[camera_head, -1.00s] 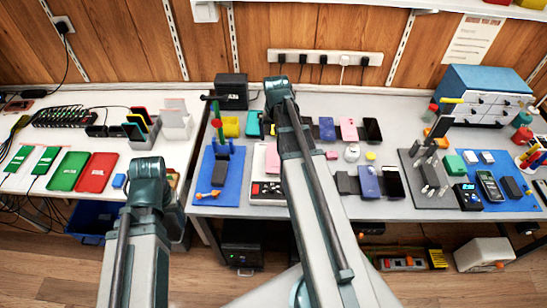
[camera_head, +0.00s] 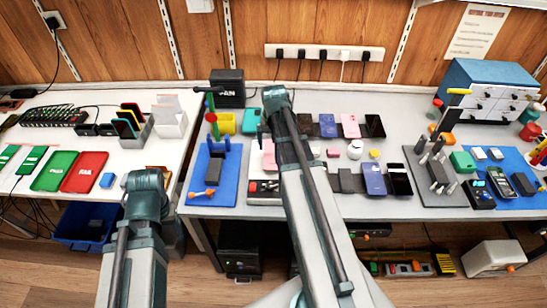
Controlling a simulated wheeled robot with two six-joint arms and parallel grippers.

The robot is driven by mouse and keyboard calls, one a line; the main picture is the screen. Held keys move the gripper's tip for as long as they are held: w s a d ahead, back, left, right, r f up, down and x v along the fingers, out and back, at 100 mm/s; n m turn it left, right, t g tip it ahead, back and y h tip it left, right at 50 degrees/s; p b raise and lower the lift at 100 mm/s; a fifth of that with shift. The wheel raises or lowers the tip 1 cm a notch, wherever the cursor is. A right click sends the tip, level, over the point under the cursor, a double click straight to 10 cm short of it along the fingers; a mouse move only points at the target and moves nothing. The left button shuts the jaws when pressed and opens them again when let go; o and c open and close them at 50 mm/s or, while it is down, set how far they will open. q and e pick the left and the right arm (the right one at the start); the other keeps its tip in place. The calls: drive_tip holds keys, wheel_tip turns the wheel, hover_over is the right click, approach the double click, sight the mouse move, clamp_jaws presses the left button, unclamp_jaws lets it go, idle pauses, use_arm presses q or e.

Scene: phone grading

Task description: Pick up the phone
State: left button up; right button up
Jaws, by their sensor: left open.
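Several phones lie on the right table: a blue one (camera_head: 327,126), a pink one (camera_head: 350,126) and a black one (camera_head: 374,126) in the back row, with a purple-blue one (camera_head: 373,179) and a black one (camera_head: 399,180) in front. I cannot tell which one is meant. My left arm (camera_head: 146,190) ends, as seen here, at a dark teal joint near the left table's right edge; its open gripper is mostly hidden there. My right arm (camera_head: 310,200) reaches up over the right table and covers part of it. I cannot make out its fingers.
The left table holds a green tray (camera_head: 54,171), a red tray (camera_head: 84,172) and upright slotted holders (camera_head: 131,123). A blue mat (camera_head: 210,178) carries a stand on the right table. A gap separates the tables.

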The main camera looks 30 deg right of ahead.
sight(273, 154)
drive_tip(key=shift+w+d+f+b, duration=0.1)
drive_tip(key=shift+w+f+b, duration=0.15)
drive_tip(key=shift+f+b, duration=0.6)
drive_tip(key=shift+w+d+f+b, duration=0.1)
drive_tip(key=shift+w+f+b, duration=0.15)
drive_tip(key=shift+f+b, duration=0.65)
drive_tip(key=shift+w+d+f+b, duration=0.1)
drive_tip(key=shift+w+f+b, duration=0.15)
drive_tip(key=shift+f+b, duration=0.6)
drive_tip(key=shift+r, duration=0.1)
drive_tip(key=c, duration=1.2)
drive_tip(key=shift+c, duration=0.2)
drive_tip(key=shift+r+p, duration=0.15)
drive_tip(key=shift+p, duration=0.15)
